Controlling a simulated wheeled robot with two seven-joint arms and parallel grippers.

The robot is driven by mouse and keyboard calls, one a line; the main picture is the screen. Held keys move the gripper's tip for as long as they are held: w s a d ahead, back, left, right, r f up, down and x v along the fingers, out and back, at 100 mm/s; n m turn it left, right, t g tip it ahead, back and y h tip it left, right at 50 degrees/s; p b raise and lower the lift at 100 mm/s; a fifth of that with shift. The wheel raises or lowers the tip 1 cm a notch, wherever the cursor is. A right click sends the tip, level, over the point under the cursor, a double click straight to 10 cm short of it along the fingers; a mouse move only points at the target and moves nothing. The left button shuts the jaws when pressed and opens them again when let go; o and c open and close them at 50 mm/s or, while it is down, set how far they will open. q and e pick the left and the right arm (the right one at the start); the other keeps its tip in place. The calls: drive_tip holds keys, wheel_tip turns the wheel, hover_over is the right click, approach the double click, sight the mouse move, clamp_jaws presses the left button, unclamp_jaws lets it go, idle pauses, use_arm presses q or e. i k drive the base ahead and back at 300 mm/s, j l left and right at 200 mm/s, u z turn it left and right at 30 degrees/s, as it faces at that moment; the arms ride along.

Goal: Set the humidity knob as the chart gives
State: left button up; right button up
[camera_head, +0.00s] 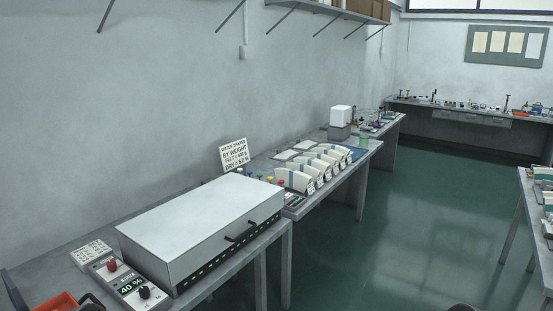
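A grey control box (126,289) stands at the lower left on the near bench. It carries a red knob (112,265), a black knob (144,292) and a lit display (130,286) reading 40 %. I cannot read which knob is labelled humidity. A small white card (91,252) with rows of print leans behind the box; its print is too small to read. Dark shapes at the bottom edge, left and right of centre, may be parts of my arms. Whether my grippers are open or shut does not show.
A large white-topped chamber (200,230) with a front handle stands right of the box. A sign (234,155) about water shares by weight stands behind it. An orange tray (59,303) is at the lower left corner. Green floor (400,240) is clear.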

sight(144, 291)
drive_tip(key=i+j+u, duration=0.1)
drive_tip(key=i+u, duration=0.15)
drive_tip(key=u, duration=0.2)
drive_tip(key=i+u, duration=0.3)
drive_tip(key=u, duration=0.15)
drive_tip(key=i+u, duration=0.25)
drive_tip(key=u, duration=0.15)
